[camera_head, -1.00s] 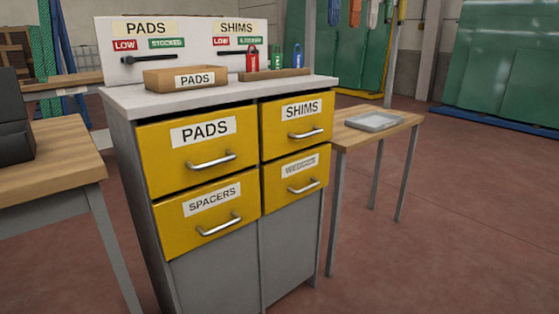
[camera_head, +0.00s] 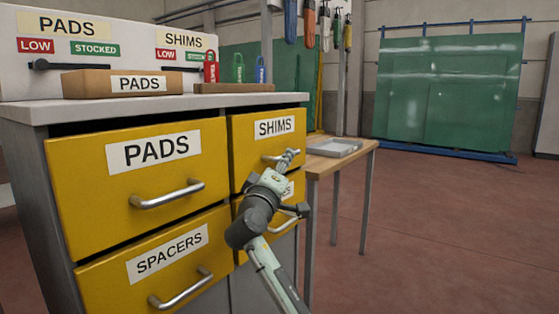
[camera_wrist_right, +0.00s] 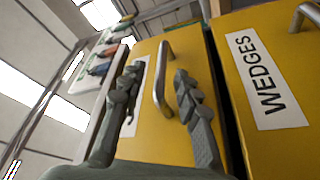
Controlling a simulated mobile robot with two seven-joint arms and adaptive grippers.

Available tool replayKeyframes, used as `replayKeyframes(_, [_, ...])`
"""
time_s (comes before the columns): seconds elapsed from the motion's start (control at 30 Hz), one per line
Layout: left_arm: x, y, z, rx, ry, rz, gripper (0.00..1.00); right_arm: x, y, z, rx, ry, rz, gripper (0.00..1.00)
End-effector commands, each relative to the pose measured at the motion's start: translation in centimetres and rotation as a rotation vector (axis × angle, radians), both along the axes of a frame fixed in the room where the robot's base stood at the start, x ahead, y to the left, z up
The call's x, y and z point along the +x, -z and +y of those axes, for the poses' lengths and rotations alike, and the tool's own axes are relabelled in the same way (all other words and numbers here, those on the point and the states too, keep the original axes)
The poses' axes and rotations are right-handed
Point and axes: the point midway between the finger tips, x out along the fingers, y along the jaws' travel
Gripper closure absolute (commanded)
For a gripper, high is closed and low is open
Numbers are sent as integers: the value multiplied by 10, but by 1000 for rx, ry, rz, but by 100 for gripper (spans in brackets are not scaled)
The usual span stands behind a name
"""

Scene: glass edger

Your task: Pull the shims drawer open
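The yellow SHIMS drawer (camera_head: 244,139) is at the upper right of the cabinet front, its face level with the drawers around it. Its metal bar handle (camera_head: 269,158) is partly hidden by my right gripper (camera_head: 287,158). In the right wrist view, the handle (camera_wrist_right: 161,75) lies between the two open fingers of my right gripper (camera_wrist_right: 157,73), with gaps visible on both sides. The left finger covers part of the drawer's white label. My left gripper is not in view.
The PADS drawer (camera_head: 90,180) and SPACERS drawer (camera_head: 120,268) are left; the WEDGES drawer (camera_wrist_right: 266,60) is below SHIMS, partly behind my arm. A side table (camera_head: 318,165) with a grey tray (camera_head: 334,147) stands close on the right. Floor farther right is clear.

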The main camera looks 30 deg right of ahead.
Motion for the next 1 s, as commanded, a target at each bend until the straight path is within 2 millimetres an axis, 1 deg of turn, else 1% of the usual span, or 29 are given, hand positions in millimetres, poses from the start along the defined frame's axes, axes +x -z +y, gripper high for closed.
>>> replayKeyframes(0.1, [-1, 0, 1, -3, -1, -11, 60, 13, -5, -16, -1, 2, 0, 68])
replayKeyframes(0.3, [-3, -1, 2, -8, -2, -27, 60, 29, -9, -33, 0, 1, 2, 68])
replayKeyframes(0.43, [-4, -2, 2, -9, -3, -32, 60, 33, -10, -37, 2, 0, 2, 68])
replayKeyframes(0.67, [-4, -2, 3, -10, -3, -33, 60, 33, -10, -37, 2, 0, 1, 68])
replayKeyframes(0.9, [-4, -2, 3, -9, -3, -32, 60, 33, -9, -37, 2, -1, 2, 97])
replayKeyframes(0.93, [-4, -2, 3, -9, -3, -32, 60, 33, -9, -37, 2, -1, 2, 100])
replayKeyframes(1.0, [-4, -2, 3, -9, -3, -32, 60, 33, -9, -37, 2, -1, 2, 100])
